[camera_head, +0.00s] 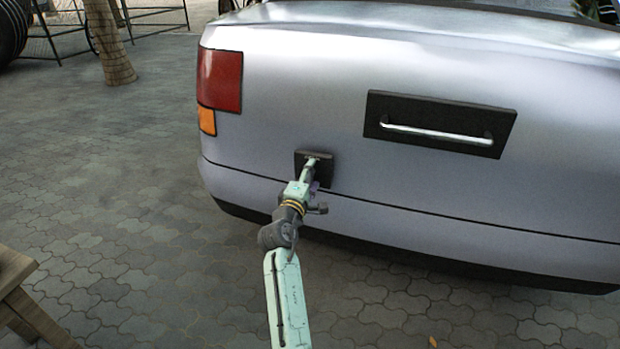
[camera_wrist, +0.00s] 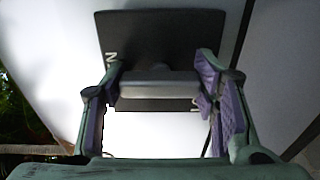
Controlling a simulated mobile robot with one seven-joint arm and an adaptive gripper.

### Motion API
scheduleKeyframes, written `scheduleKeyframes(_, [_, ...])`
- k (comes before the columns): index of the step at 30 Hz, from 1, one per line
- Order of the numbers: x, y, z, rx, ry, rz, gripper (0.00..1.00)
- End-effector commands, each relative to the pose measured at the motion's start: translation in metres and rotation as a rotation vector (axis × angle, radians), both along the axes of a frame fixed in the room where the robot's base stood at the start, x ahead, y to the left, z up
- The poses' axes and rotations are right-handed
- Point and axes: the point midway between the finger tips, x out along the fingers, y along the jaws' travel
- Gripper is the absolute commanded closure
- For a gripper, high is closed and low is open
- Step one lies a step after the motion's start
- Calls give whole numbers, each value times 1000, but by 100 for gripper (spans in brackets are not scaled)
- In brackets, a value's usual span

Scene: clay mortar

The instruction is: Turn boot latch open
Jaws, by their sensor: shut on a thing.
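The boot latch is a grey bar handle (camera_wrist: 158,90) on a dark square plate (camera_head: 327,165) low on the back of a silver car, below the tail light. In the wrist view the plate (camera_wrist: 170,30) shows pale marks near its left and lower right edges, too small to read surely. The bar lies roughly level across that picture. My gripper (camera_head: 311,166) is at the plate. In the wrist view its two purple-padded fingers (camera_wrist: 160,78) stand at either end of the bar, shut on it. In the head view the gripper mostly hides the bar.
A dark panel with a silver bar (camera_head: 440,132) sits up to the right on the car. The red tail light (camera_head: 220,80) is above left. A wooden piece (camera_head: 20,300) stands at lower left, a tree trunk (camera_head: 108,45) at upper left. Paving (camera_head: 110,200) left of the car is clear.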

Motion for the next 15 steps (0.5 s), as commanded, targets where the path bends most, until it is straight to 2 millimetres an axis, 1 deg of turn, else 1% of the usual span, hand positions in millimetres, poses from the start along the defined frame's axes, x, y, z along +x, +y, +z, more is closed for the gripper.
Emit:
scheduleKeyframes(11, [0, 0, 0, 7, 0, 0, 74])
scheduleKeyframes(12, [0, 0, 0, 7, 0, 0, 44])
scheduleKeyframes(15, [0, 0, 0, 7, -1, 0, 38])
